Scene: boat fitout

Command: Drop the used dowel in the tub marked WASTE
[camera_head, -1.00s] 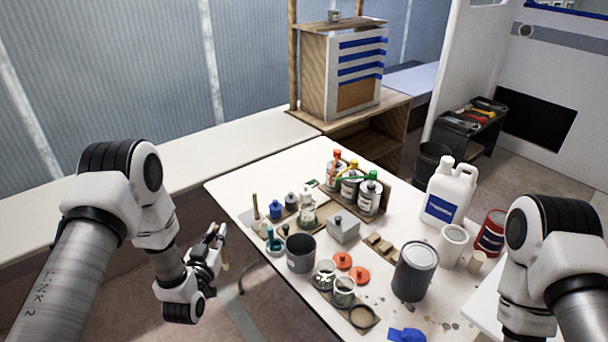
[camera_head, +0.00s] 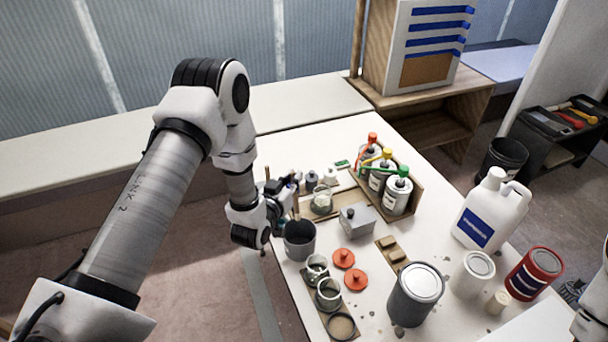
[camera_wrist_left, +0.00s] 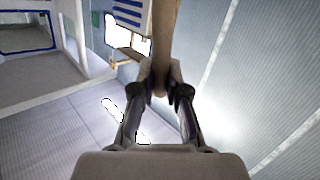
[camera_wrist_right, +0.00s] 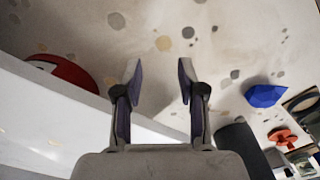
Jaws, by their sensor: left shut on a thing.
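My left gripper (camera_head: 283,198) is over the left edge of the workbench, just behind a dark grey tub (camera_head: 300,243). In the left wrist view it (camera_wrist_left: 161,76) is shut on a brown wooden dowel (camera_wrist_left: 165,40), whose near end shows between the fingers. In the head view the gripper and nearby items make the held dowel hard to pick out. The tub is open at the top; its marking is not readable here. My right gripper (camera_wrist_right: 158,72) is open and empty above the spotted bench top; its fingers are outside the head view.
A grey box (camera_head: 357,219), a bottle rack (camera_head: 408,209), a large grey can (camera_head: 414,295) and a white jug (camera_head: 490,212) crowd the bench. A black bin (camera_head: 503,158) stands beyond it.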

